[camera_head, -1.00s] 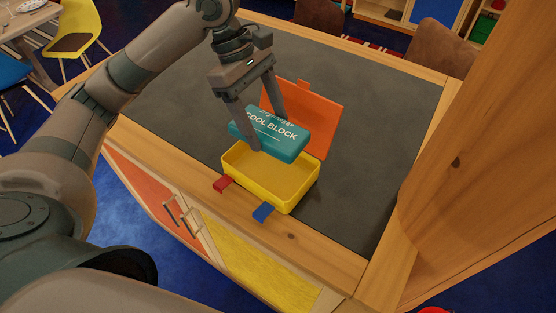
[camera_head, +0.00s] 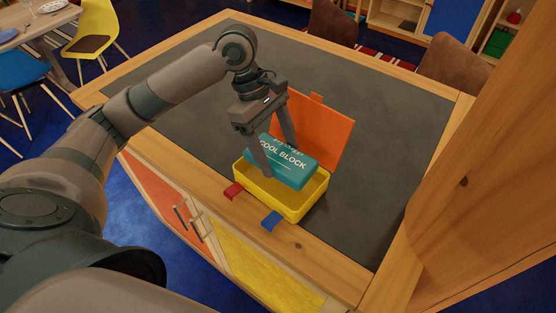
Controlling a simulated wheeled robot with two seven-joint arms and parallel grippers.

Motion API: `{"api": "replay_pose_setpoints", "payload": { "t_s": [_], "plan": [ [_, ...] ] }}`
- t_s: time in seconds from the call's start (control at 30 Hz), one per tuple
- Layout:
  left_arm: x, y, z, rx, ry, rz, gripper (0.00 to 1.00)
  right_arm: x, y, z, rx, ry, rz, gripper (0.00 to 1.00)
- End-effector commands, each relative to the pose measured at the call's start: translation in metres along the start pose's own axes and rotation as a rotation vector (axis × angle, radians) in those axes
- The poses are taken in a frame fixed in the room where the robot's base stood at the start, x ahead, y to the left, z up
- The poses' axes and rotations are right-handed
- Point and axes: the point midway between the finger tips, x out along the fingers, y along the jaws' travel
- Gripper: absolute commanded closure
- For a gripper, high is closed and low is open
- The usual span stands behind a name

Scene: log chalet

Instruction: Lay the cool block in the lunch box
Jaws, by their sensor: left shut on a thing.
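The teal cool block (camera_head: 291,166), marked "COOL BLOCK", is held between the fingers of my left gripper (camera_head: 278,162). It sits over the yellow lunch box (camera_head: 286,207), its lower edge at about the level of the box's rim. I cannot tell whether it touches the box floor. The orange lid (camera_head: 324,127) stands open behind the box. My right gripper is not in view.
The box stands on the dark countertop (camera_head: 380,180) near its wooden front edge. A wooden post (camera_head: 480,180) rises at the right. The countertop behind and to the left is clear. Brown chairs (camera_head: 452,62) stand beyond the far edge.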

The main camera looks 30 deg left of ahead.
Motion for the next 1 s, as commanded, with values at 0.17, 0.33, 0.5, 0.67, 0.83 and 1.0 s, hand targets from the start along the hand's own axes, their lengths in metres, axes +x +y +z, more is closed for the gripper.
{"api": "replay_pose_setpoints", "payload": {
  "t_s": [0.17, 0.33, 0.5, 0.67, 0.83, 1.0],
  "plan": [
    [0.002, 0.001, -0.001, 0.001, 0.000, 0.002, 0.69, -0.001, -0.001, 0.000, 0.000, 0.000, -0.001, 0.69],
    [0.002, 0.000, -0.001, 0.001, 0.000, 0.001, 0.69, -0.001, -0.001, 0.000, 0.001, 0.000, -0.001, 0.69],
    [0.011, -0.001, -0.004, -0.002, 0.000, -0.002, 0.69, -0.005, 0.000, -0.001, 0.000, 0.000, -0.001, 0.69],
    [0.028, 0.000, -0.012, -0.002, 0.000, -0.002, 0.69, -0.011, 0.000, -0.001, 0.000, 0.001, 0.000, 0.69],
    [0.040, 0.000, -0.017, 0.000, 0.000, 0.001, 0.69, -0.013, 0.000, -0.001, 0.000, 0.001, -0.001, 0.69],
    [0.040, 0.000, -0.017, 0.001, 0.000, 0.002, 0.69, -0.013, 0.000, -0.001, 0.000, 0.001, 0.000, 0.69]
  ]
}}
